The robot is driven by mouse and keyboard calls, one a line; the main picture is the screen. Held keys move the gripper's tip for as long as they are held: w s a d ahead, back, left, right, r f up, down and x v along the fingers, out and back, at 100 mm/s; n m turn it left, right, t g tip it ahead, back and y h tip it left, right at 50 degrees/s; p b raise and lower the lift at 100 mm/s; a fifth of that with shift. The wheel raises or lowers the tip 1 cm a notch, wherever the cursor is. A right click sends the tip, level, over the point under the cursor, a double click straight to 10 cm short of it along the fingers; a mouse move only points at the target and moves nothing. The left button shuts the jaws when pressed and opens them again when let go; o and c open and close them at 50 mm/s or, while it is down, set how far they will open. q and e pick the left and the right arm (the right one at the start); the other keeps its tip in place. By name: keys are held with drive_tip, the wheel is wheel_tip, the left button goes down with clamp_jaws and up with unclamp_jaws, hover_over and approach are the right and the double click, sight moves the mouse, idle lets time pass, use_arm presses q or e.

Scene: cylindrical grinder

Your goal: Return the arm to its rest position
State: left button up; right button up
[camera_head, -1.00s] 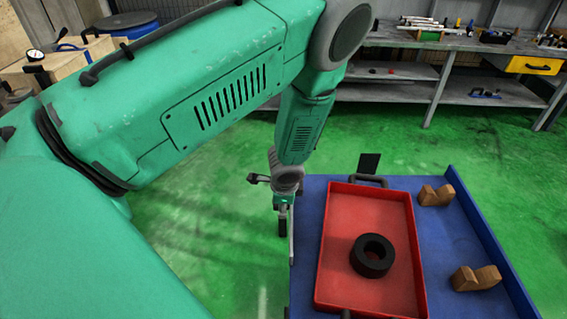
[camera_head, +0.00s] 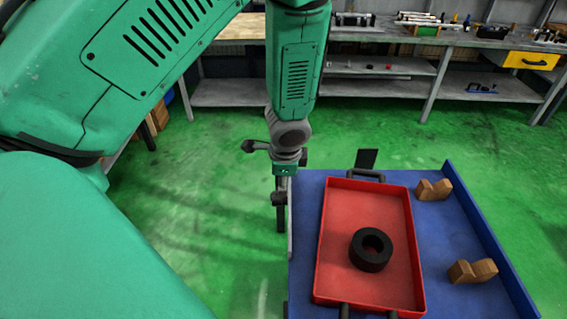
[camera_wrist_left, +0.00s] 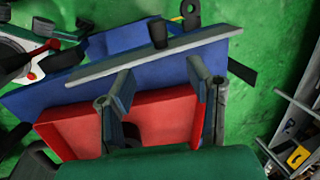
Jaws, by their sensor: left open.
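My left arm comes in from the left, and its forearm hangs down beside the blue cart top (camera_head: 450,225). My left gripper (camera_head: 281,212) points down at the cart's left edge, outside the red tray (camera_head: 330,240). In the left wrist view its two fingers (camera_wrist_left: 158,98) are spread apart with nothing between them. The red tray also shows there (camera_wrist_left: 170,125), beyond the fingers. A thick black ring (camera_head: 371,262) lies in the tray, apart from the gripper. My right gripper is not in view.
Two brown V-shaped blocks, one farther back (camera_head: 433,190) and one nearer (camera_head: 472,271), stand on the cart right of the tray. A grey workbench (camera_head: 385,40) with tools and a yellow drawer (camera_head: 530,60) runs along the back. The green floor (camera_head: 200,210) left of the cart is clear.

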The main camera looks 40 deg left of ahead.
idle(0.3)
use_arm(q)
drive_tip(key=s+d+f+n+g+h, duration=0.15)
drive_tip(key=s+f+n, duration=0.3)
drive_tip(key=s, duration=0.45)
drive_tip(key=s+d+f+n, duration=0.25)
drive_tip(key=s+f, duration=0.25)
drive_tip(key=s, duration=0.4)
drive_tip(key=s+d+f+n+g+h, duration=0.15)
drive_tip(key=s+f+n, duration=0.25)
drive_tip(key=s, duration=0.4)
wheel_tip(320, 180, down, 11)
drive_tip(key=w+d+m+t+b, duration=0.1)
drive_tip(key=w+b, duration=0.1)
drive_tip(key=b, duration=1)
drive_tip(key=shift+w+d+m+t+y, duration=0.25)
drive_tip(key=shift+w+m+t+y, duration=0.05)
drive_tip(key=shift+w+y, duration=0.1)
